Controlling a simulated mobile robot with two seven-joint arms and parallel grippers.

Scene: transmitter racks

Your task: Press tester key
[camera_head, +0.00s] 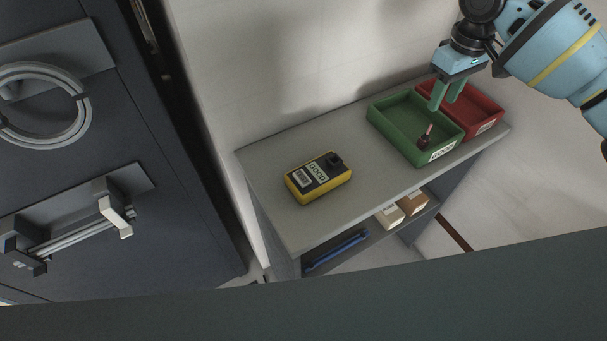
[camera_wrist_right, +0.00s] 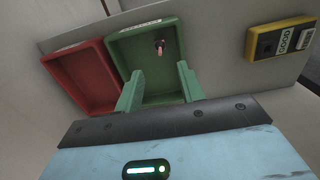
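The yellow and black tester (camera_head: 318,178) lies on the left part of the grey shelf top, with a dark knob or socket on it and a display reading GOOD. It also shows at the right edge of the right wrist view (camera_wrist_right: 281,38). My right gripper (camera_head: 447,104) is above the green bin, its green fingers apart with nothing between them; the open fingers also show in the right wrist view (camera_wrist_right: 160,88). A small dark and copper-coloured part (camera_head: 425,137) is in the green bin (camera_head: 391,133), apart from the fingers. My left gripper is not in view.
A red bin (camera_head: 487,107) stands beside the green one. Small boxes (camera_head: 391,215) and a blue bar (camera_head: 336,250) are on the lower shelf. A dark cabinet (camera_head: 180,225) with a handle stands at the left. The shelf top (camera_head: 285,222) around the tester is clear.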

